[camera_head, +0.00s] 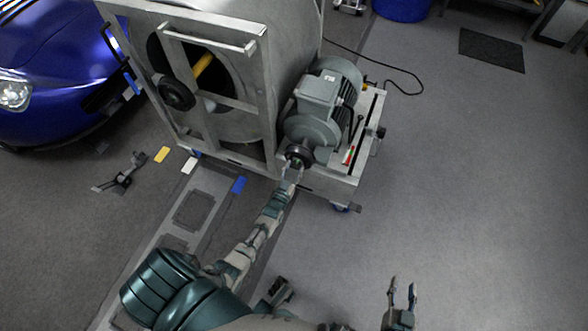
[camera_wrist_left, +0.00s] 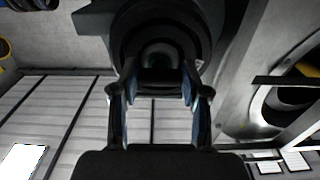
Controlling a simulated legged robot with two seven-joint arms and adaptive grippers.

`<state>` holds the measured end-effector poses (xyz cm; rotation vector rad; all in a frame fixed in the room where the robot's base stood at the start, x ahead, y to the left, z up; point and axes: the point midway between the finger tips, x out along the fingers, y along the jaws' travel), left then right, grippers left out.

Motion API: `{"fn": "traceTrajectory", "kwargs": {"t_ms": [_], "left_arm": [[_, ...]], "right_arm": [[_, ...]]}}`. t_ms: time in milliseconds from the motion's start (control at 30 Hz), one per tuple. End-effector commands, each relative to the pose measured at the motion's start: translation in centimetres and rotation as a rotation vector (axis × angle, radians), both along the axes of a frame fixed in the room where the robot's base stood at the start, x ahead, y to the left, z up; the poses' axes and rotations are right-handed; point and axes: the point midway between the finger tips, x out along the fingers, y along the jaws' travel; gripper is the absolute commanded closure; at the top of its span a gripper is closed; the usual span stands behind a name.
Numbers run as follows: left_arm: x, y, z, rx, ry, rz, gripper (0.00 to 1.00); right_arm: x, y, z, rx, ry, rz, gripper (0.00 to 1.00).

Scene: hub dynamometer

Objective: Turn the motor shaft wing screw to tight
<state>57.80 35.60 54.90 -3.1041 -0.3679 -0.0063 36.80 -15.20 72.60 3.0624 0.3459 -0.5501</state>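The grey electric motor (camera_head: 320,103) sits on the cart, with its dark round shaft end (camera_head: 299,156) facing me. My left gripper (camera_head: 295,168) is right at this shaft end. In the left wrist view the round dark hub (camera_wrist_left: 160,45) fills the top middle, and the two fingers of my left gripper (camera_wrist_left: 157,88) stand apart on either side of a dark piece in front of it. I cannot tell the wing screw's outline or whether the fingers touch it. My right gripper (camera_head: 402,293) is open and empty over the floor at lower right.
A large grey metal housing (camera_head: 220,110) with a round opening stands left of the motor. A blue car (camera_head: 60,75) is at the upper left. A black cable (camera_head: 390,75) runs along the floor behind. Floor at the right is clear.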

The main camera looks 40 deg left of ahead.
Motion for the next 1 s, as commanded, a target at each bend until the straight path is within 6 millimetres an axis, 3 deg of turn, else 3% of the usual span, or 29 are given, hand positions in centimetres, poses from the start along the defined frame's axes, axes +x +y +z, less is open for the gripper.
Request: {"fn": "traceTrajectory", "kwargs": {"t_ms": [33,100,467,567,1000], "left_arm": [[-0.4,-0.4,-1.1,-0.006,0.023,-0.005,0.44],[-0.4,-0.3,-1.0,-0.005,0.021,-0.004,0.29],[-0.7,-0.2,-0.4,-0.003,0.01,-0.001,0.29],[-1.9,-0.5,-0.5,-0.003,0.01,-0.001,0.29],[-10.5,-2.6,-0.6,-0.004,0.014,-0.002,0.29]], "right_arm": [[0.0,0.0,-0.1,0.001,0.0,0.0,0.6],[0.0,0.0,-0.1,0.001,0.0,0.0,0.6],[-0.1,0.1,0.1,0.002,-0.006,0.003,0.6],[-0.1,0.1,0.1,0.002,-0.005,0.002,0.6],[0.0,0.0,0.1,0.001,-0.003,0.001,0.6]]}}
